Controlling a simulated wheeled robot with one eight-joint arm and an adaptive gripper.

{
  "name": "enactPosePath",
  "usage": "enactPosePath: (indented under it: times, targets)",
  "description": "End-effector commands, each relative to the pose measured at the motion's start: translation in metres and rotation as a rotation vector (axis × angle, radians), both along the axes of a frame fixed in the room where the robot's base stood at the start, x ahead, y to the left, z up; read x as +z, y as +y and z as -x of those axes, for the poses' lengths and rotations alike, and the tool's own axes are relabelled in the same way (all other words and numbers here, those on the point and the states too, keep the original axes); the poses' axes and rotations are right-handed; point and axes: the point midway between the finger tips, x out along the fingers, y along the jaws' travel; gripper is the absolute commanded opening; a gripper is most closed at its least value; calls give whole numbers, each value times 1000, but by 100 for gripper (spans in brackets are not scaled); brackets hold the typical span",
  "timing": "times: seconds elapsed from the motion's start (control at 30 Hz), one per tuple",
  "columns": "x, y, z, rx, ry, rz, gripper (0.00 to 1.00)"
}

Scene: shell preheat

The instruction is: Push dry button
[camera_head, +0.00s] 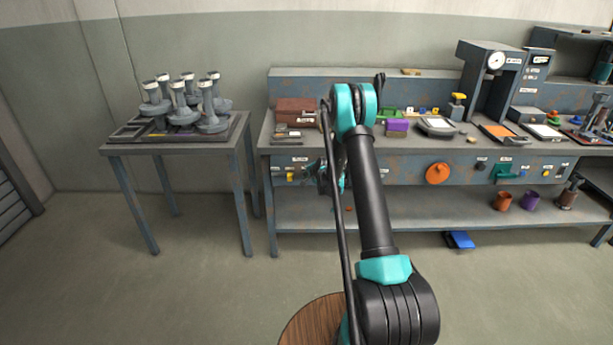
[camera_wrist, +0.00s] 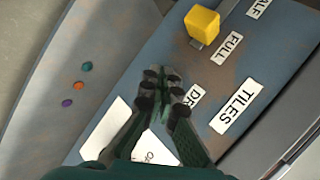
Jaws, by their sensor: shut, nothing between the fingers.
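My gripper (camera_wrist: 163,80) is shut and empty, with its fingertips over a blue-grey bench front panel in the wrist view. A white label starting with "D" (camera_wrist: 193,96) sits just right of the fingertips and is partly covered by a finger. I cannot read the rest of it. No dry button shows; the fingers cover the panel beside that label. I cannot tell whether the tips touch the panel. A yellow block-shaped knob (camera_wrist: 201,24) stands above, beside the label "FULL" (camera_wrist: 226,47). In the head view my gripper is at the bench's left front, mostly hidden by my arm.
Small teal, orange and purple dots (camera_wrist: 80,84) show on the grey surface at left. The workbench (camera_head: 400,170) holds many tools. A side table (camera_head: 117,148) with several white-topped pieces stands left.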

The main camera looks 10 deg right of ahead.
Motion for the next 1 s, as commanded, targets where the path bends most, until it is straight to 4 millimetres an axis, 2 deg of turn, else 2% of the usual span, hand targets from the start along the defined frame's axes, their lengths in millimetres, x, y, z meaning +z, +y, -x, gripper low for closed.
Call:
enactPosePath:
  times: [1.0]
  targets:
    - [0,-1,-8,0,0,0,0]
